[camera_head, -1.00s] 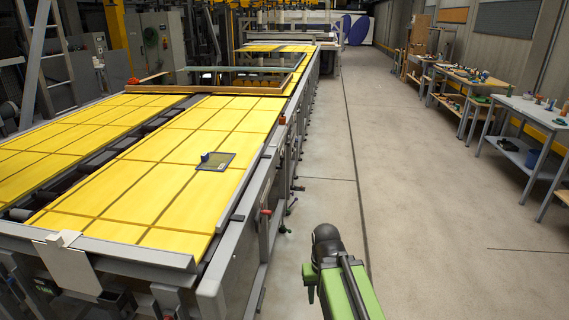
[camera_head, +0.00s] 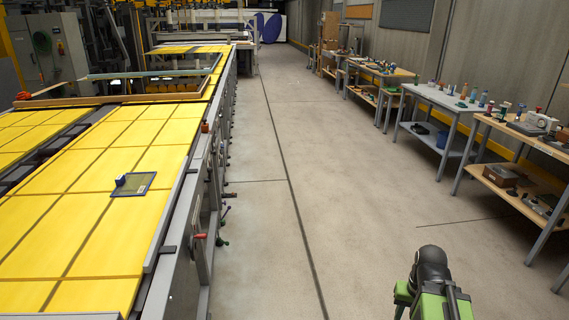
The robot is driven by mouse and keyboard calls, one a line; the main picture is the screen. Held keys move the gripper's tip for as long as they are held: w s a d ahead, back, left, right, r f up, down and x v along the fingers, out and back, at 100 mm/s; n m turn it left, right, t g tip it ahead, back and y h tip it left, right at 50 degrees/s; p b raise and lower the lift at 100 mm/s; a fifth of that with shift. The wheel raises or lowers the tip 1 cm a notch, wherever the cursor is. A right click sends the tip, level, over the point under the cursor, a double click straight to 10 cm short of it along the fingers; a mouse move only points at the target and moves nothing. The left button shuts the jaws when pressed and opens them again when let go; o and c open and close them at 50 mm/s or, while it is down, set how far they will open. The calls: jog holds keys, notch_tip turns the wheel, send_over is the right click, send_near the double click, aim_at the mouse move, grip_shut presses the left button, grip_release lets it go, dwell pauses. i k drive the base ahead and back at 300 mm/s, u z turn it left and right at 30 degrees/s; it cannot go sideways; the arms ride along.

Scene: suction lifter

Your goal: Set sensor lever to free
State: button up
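Several small levers and knobs show along the right side of the long machine table. My green and black arm is at the bottom right, over the floor and well apart from the levers. Its gripper fingers do not show.
The yellow-topped machine table (camera_head: 110,235) fills the left side. A dark-framed plate with a blue block (camera_head: 133,184) lies on it. Workbenches with tools, including a white-topped one (camera_head: 440,98), line the right wall. The grey floor aisle (camera_head: 330,190) between is clear.

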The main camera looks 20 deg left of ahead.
aim_at(210, 170)
jog(key=z, duration=0.55)
jog(key=i, duration=3.05)
jog(key=u, duration=1)
jog(key=k, duration=0.2)
jog(key=u, duration=2.65)
jog(key=i, duration=1.3)
jog(key=u, duration=0.3)
